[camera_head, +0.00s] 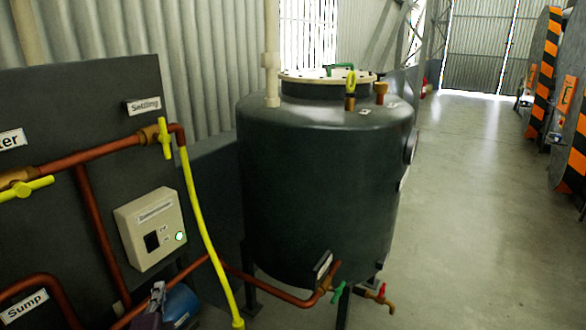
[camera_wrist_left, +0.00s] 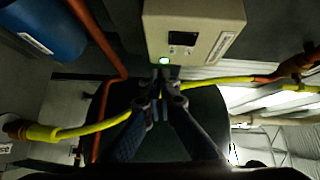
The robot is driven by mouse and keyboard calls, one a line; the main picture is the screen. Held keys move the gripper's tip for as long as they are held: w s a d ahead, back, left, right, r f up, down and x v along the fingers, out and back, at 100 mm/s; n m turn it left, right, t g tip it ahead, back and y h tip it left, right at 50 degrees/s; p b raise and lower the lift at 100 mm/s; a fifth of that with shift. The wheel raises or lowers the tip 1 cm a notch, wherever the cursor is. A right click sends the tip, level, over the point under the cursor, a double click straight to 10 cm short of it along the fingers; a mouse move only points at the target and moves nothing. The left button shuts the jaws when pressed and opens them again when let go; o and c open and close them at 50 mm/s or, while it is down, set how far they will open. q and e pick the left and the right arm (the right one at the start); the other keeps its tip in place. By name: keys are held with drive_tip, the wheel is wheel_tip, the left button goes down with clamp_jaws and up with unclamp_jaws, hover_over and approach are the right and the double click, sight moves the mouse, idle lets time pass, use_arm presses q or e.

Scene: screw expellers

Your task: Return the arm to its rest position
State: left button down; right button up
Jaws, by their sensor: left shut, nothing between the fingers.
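My left gripper (camera_head: 157,290) shows only in part at the bottom left of the head view, low in front of the dark panel and beside a blue rounded body (camera_head: 181,304). In the left wrist view its two fingers come together at the tips (camera_wrist_left: 167,88), shut with nothing between them. A beige control box (camera_head: 150,228) with a dark window and a lit green button is on the panel above the gripper. In the left wrist view the box (camera_wrist_left: 222,18) lies just beyond the fingertips. My right gripper is not in view.
Copper pipes (camera_head: 95,235), yellow valve handles (camera_head: 165,139) and a hanging yellow hose (camera_head: 205,235) are close around the left arm. A large dark tank (camera_head: 320,190) stands right of the panel. Open concrete floor (camera_head: 465,200) lies farther right, with striped machine guards (camera_head: 545,75) beyond.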

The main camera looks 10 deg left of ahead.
use_arm(q)
drive_tip(key=s+d+f+n+g+h, duration=0.2)
drive_tip(key=s+d+f+n+g, duration=0.2)
drive_tip(key=s+d, duration=0.5)
drive_tip(key=s+d+f+n+g+h, duration=0.25)
drive_tip(key=s+d+f+g, duration=0.2)
drive_tip(key=s, duration=0.85)
drive_tip(key=s+d+f+n+g+h, duration=0.2)
drive_tip(key=s+d+f+n+g, duration=0.15)
drive_tip(key=s+d, duration=0.55)
drive_tip(key=s+a+f+g, duration=0.1)
drive_tip(key=s+f, duration=0.1)
drive_tip(key=f, duration=1.1)
drive_tip(key=s+a+f+g, duration=0.1)
drive_tip(key=f, duration=1.1)
drive_tip(key=s+a+f+g, duration=0.1)
drive_tip(key=s+a+f, duration=0.1)
drive_tip(key=s+f, duration=1.5)
drive_tip(key=shift+s+a, duration=0.4)
drive_tip(key=shift+s, duration=0.1)
